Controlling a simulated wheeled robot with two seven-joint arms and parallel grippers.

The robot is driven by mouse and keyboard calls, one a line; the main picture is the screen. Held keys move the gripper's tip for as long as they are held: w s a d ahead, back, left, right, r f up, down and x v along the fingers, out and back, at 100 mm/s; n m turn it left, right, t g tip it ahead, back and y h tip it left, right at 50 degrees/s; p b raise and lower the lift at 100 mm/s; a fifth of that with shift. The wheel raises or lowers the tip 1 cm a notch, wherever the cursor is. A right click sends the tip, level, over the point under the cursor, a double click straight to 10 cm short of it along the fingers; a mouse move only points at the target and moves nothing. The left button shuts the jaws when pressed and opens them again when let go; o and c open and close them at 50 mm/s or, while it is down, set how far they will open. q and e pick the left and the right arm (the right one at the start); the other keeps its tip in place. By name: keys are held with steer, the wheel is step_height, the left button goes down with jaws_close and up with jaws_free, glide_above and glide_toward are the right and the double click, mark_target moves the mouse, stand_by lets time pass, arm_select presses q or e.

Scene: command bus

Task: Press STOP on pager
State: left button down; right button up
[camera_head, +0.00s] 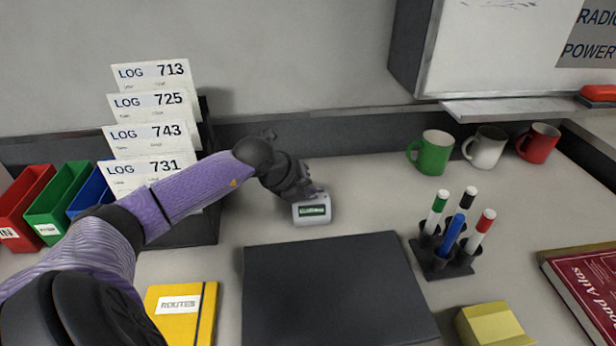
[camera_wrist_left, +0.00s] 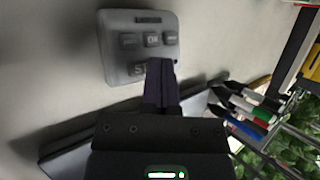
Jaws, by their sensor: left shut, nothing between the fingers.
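The pager (camera_head: 312,209) is a small pale grey box with a green-lit display, standing on the desk behind the dark mat. My left gripper (camera_head: 312,192) is shut and empty, with its fingertips over the pager's top. In the left wrist view the pager (camera_wrist_left: 139,45) shows a row of small dark buttons and a wider button below them, whose label starts with "ST". The shut fingertips of my left gripper (camera_wrist_left: 160,66) cover the right part of that wider button. Whether they touch it I cannot tell. My right gripper is not in view.
A dark mat (camera_head: 335,290) lies in front of the pager. A pen holder (camera_head: 442,262) with several markers stands at right, with green (camera_head: 431,153), white and red mugs behind. A log card rack (camera_head: 207,225) stands at left. The desk right of the pager is clear.

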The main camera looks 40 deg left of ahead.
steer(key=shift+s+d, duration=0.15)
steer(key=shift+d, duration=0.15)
arm_select(q)
steer(key=shift+r, duration=0.1)
steer(key=shift+w+a+r+p, duration=0.1)
steer(key=shift+r+p, duration=0.5)
steer(key=shift+r, duration=0.1)
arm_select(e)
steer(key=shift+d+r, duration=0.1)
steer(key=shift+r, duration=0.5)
